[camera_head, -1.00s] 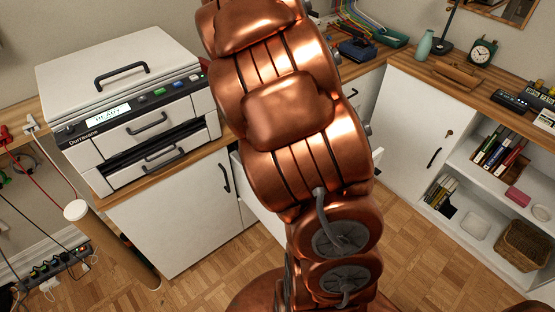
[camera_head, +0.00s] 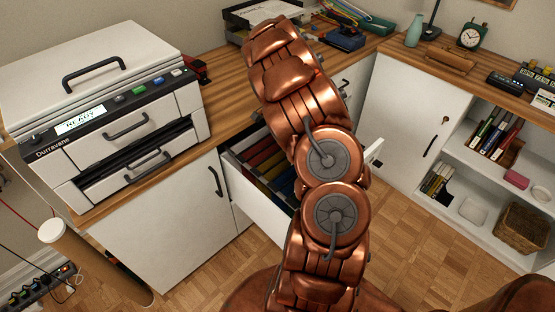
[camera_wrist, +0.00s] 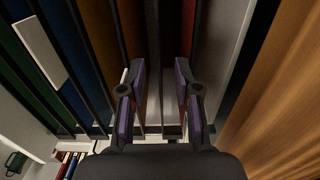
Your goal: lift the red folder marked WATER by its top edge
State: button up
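The open drawer (camera_head: 262,207) holds a row of coloured hanging folders. In the wrist view, a dark red folder (camera_wrist: 209,30) is nearest the drawer's pale end wall, with orange-brown, blue and green folders to its left. No WATER marking is readable. My gripper (camera_wrist: 160,75) is open above the folders, its two fingers apart with a visible gap between them. The right fingertip overlaps the red folder's area in the picture; I cannot tell whether it touches. In the head view my arm hides the gripper and part of the drawer.
The wooden countertop (camera_wrist: 285,95) runs close along the right in the wrist view. A white printer (camera_head: 110,100) stands on the counter at left. A white cabinet (camera_head: 415,120) and open shelves with a wicker basket (camera_head: 521,231) stand at right. The parquet floor (camera_head: 400,240) is partly clear.

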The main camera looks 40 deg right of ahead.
notch_tip(320, 180, down, 8)
jog(key=p, duration=0.1)
jog(key=shift+d+r, duration=0.25)
jog(key=shift+c, duration=0.4)
grip_shut()
dwell(0.4)
